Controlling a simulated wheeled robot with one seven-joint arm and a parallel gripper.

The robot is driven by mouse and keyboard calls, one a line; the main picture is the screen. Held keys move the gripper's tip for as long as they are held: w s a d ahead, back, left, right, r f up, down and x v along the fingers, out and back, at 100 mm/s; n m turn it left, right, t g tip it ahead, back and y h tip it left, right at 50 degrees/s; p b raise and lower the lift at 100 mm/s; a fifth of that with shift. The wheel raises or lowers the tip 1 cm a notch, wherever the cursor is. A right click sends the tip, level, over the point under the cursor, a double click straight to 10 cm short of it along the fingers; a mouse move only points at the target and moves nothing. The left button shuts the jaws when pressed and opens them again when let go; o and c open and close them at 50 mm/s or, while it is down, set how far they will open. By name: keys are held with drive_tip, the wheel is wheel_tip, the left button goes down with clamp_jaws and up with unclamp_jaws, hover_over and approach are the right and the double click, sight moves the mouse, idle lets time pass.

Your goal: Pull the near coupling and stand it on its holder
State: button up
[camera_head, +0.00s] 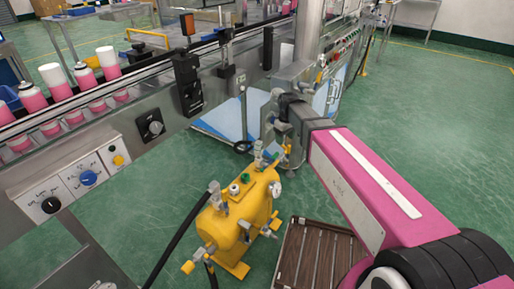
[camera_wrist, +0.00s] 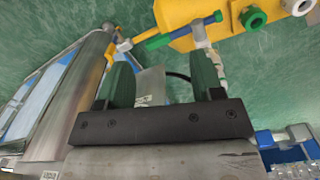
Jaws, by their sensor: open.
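A yellow tank (camera_head: 240,215) stands on the green floor, with several metal and green fittings on it. A grey coupling (camera_head: 216,196) sits on its near left side, with a black hose running down to the left. A second grey fitting (camera_head: 258,152) stands at the tank's far end, close to my gripper (camera_head: 274,128). I cannot make out a holder for certain. In the wrist view my gripper (camera_wrist: 163,70) has its two green fingers apart, with nothing clearly held between them. The yellow tank (camera_wrist: 185,17) with a green-handled fitting (camera_wrist: 183,32) lies beyond the fingertips.
A steel post with dark fittings (camera_head: 308,35) rises behind my gripper. A brown slatted crate (camera_head: 308,255) lies right of the tank. Floor is clear at right.

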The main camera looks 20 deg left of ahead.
sight(259, 142)
drive_tip(key=a+r+n, duration=0.1)
drive_tip(key=a, duration=0.3)
drive_tip(key=s+a+r+n, duration=0.1)
drive_tip(key=a, duration=0.2)
drive_tip(key=a+r+n, duration=0.1)
drive_tip(key=a, duration=0.3)
drive_tip(key=shift+s+a+r, duration=0.1)
drive_tip(key=shift+s+a, duration=0.2)
drive_tip(key=shift+s, duration=0.05)
drive_tip(key=shift+f, duration=4.5)
clamp_jaws()
drive_tip(key=shift+r, duration=0.25)
drive_tip(key=shift+r, duration=2.8)
